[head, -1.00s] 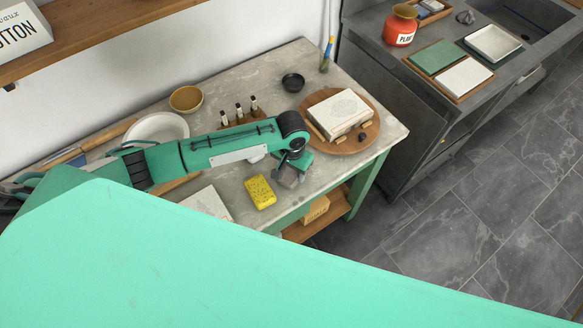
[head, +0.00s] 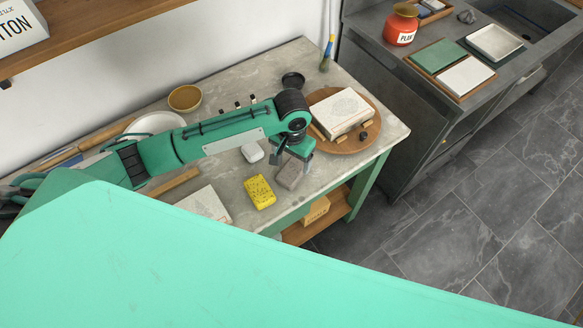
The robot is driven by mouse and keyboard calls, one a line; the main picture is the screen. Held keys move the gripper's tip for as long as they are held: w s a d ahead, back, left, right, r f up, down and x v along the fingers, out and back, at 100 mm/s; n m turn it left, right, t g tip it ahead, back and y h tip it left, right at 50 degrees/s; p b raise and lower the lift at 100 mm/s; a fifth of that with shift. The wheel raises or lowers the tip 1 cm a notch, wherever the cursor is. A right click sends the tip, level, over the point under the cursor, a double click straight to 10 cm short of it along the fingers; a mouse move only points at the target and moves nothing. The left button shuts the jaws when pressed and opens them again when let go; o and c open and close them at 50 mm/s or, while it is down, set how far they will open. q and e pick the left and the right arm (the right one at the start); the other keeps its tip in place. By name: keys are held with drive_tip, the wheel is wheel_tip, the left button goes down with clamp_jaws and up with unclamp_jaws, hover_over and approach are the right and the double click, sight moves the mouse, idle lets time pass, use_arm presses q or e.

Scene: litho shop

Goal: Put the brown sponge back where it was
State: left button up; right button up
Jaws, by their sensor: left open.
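My left gripper (head: 291,172) is over the front part of the stone-topped table, pointing down, to the right of the yellow sponge (head: 260,192). Its jaws are open. A grey-brown blocky shape shows at its tip; I cannot tell whether this is only the fingers or also the brown sponge. No brown sponge stands out clearly elsewhere. The yellow sponge lies near the table's front edge, apart from the gripper. My right gripper is not in view.
A round wooden board (head: 368,141) with a pale stone block (head: 340,112) is right of the gripper. A white block (head: 252,152), a drawn-on slab (head: 204,204), a dark bowl (head: 293,80) and a tan bowl (head: 185,98) are also on the table (head: 240,88). Small bottles stand behind my arm.

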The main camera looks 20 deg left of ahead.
sight(292, 171)
use_arm(q)
wheel_tip(292, 171, up, 6)
drive_tip(key=b, duration=0.1)
idle(0.5)
drive_tip(key=shift+s, duration=0.1)
